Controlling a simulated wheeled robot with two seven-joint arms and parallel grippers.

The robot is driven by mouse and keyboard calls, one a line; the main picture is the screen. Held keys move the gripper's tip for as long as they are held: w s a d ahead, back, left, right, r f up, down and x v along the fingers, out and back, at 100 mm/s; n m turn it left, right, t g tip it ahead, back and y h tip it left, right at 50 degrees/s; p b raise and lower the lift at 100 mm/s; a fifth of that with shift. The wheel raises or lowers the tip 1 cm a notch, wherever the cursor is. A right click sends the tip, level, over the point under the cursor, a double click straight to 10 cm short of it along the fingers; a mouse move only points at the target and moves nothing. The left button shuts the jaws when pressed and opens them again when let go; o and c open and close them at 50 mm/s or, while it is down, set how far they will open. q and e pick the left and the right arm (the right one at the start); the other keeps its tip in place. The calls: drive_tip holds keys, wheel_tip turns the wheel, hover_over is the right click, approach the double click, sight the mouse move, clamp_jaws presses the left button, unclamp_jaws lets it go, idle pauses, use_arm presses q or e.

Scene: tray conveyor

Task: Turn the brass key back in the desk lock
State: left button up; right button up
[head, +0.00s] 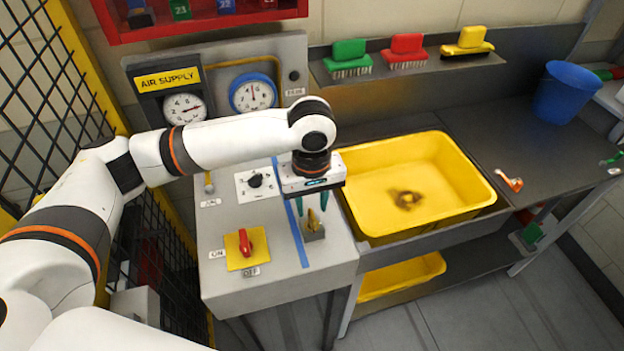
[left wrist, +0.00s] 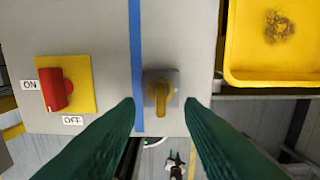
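The brass key (left wrist: 161,95) stands in the grey desk lock (left wrist: 174,77) on the grey desk, to the right of the blue stripe. In the left wrist view its bow points straight down the picture, toward the desk's front edge. In the head view the key (head: 311,222) shows just below my left gripper (head: 313,203). The left gripper's green fingers are open and apart, one on each side of the key and not touching it in the left wrist view (left wrist: 161,118). My right gripper is in neither view.
A red rotary switch (head: 245,243) on a yellow plate and a black knob (head: 256,181) are left of the blue stripe. A yellow basin (head: 470,208) stands to the right. Gauges and the air supply panel (head: 168,78) rise behind the desk.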

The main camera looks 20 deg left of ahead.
sight(312, 214)
use_arm(q)
wheel_tip(312, 214, down, 3)
drive_tip(key=shift+w+a+r, duration=0.1)
drive_tip(key=shift+f+p, duration=0.3)
drive_tip(key=shift+f, duration=0.45)
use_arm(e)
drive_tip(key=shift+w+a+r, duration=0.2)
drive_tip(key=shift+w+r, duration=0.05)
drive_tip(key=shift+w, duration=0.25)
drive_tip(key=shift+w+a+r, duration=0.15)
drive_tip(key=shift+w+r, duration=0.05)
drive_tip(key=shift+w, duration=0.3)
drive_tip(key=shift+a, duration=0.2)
use_arm(q)
clamp_jaws()
drive_tip(key=shift+n+p, duration=0.3)
drive_tip(key=shift+p, duration=0.4)
drive_tip(key=shift+n+p, duration=1.2)
drive_tip(key=shift+p, duration=0.8)
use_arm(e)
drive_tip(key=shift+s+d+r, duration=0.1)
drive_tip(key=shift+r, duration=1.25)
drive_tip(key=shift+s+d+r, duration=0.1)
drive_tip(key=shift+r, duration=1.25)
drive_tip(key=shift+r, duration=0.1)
